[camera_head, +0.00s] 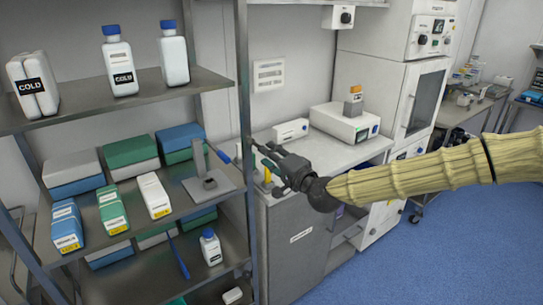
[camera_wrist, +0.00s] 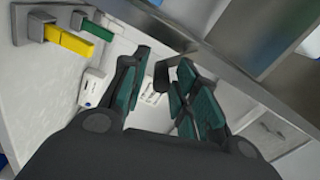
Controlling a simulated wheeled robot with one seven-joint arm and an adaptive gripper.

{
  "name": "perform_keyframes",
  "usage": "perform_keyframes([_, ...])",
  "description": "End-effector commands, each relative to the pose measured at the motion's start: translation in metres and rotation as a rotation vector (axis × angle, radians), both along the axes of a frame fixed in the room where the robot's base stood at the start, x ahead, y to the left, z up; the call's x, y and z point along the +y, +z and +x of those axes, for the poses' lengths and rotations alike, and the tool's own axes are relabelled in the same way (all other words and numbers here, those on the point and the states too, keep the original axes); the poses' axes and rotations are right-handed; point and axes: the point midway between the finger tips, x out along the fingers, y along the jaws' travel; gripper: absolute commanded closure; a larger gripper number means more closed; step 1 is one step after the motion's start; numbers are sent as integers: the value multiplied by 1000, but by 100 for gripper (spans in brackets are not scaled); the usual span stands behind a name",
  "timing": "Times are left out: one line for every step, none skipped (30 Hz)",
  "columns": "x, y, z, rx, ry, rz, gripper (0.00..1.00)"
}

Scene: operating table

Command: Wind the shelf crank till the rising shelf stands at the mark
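My gripper (camera_head: 264,160) is at the right post of the shelf rack (camera_head: 245,120) in the head view, its fingers pointing left toward the post. In the wrist view the gripper (camera_wrist: 162,95) is open, with teal-padded fingers apart. A dark bent piece (camera_wrist: 178,68), possibly the shelf crank, projects from a grey metal edge (camera_wrist: 240,85) and shows between and just beyond the fingers. I cannot tell whether a finger touches it. The rack's middle shelf (camera_head: 150,225) carries boxes and a grey stand (camera_head: 208,182). Which shelf rises, and the mark, I cannot make out.
Bottles (camera_head: 174,55) stand on the top shelf. Behind my gripper is a counter (camera_head: 330,150) with a white device (camera_head: 343,122). Yellow (camera_wrist: 68,40) and green (camera_wrist: 92,28) handles project from a wall holder in the wrist view. Blue floor (camera_head: 430,255) is clear at right.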

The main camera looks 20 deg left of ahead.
Motion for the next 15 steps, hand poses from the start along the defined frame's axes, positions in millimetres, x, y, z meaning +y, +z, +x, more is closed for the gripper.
perform_keyframes([0,1,0,-1,0,0,63])
perform_keyframes([0,1,0,-2,-1,0,63])
perform_keyframes([0,1,0,-2,-1,0,63])
perform_keyframes([0,1,0,-2,-1,1,63])
perform_keyframes([0,1,0,-2,-1,1,63])
perform_keyframes([0,1,0,-2,-1,1,63])
perform_keyframes([0,2,1,-2,-1,1,63])
perform_keyframes([0,2,1,-2,-1,1,63])
perform_keyframes([0,2,0,-2,-1,1,63])
perform_keyframes([-1,2,0,-2,-2,1,63])
perform_keyframes([-2,2,-1,-2,-2,1,63])
perform_keyframes([-4,2,-2,-3,-1,2,63])
perform_keyframes([-6,2,-4,-2,-2,1,63])
perform_keyframes([-8,2,-5,-1,-2,2,63])
perform_keyframes([-12,2,-8,-1,-2,2,63])
